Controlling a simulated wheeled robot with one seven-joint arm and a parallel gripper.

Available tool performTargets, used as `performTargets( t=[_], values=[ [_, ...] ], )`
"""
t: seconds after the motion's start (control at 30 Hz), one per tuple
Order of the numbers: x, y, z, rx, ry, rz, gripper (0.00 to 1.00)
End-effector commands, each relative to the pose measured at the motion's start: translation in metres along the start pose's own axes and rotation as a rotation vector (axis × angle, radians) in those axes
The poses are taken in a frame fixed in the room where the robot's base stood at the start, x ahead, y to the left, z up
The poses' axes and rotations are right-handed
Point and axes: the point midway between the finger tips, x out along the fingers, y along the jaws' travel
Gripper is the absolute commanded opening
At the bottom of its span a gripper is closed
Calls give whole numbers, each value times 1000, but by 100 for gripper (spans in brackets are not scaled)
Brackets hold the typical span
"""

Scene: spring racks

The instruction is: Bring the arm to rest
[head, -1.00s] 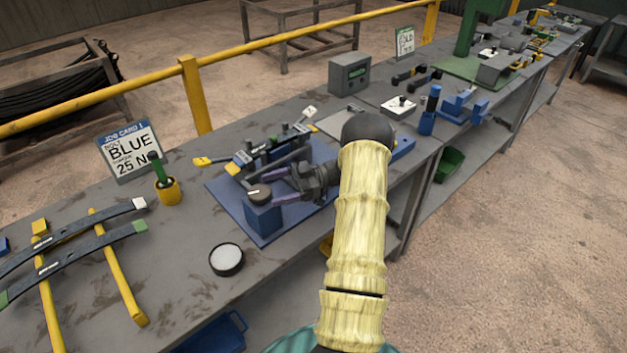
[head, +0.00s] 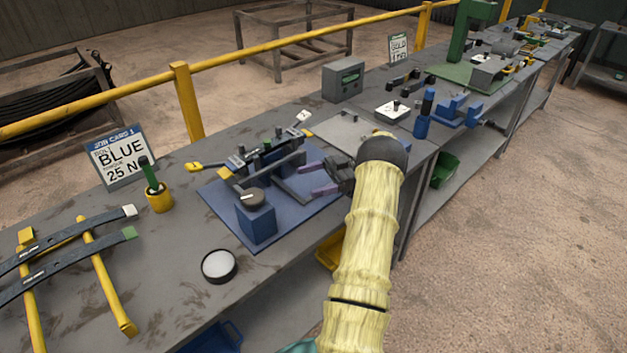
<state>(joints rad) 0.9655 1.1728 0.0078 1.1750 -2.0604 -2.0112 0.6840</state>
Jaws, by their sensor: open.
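My gripper (head: 313,179) is open and empty, above the right part of the blue mat (head: 222,207). Its two purple fingers point left, toward a dark clamp fixture (head: 262,160) on the mat. A blue block with a round dark knob (head: 256,219) stands at the mat's front, left of and apart from the fingers. My yellow-sleeved arm reaches up from the bottom of the view and hides part of the bench's front edge.
A round dark dish with white contents (head: 219,266) lies on the bench front. Leaf springs (head: 75,262) rest on yellow bars at left. A green-handled tool in a yellow cup (head: 158,197) stands by the job card (head: 122,160). A grey box (head: 342,80) stands behind. Floor at right is clear.

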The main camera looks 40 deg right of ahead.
Motion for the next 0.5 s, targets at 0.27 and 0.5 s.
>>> performTargets(
  t=[0.27,0.5],
  values=[
    [0,0,0,0,0,0,80],
    [29,28,-18,-59,-24,83,80]
  ],
)
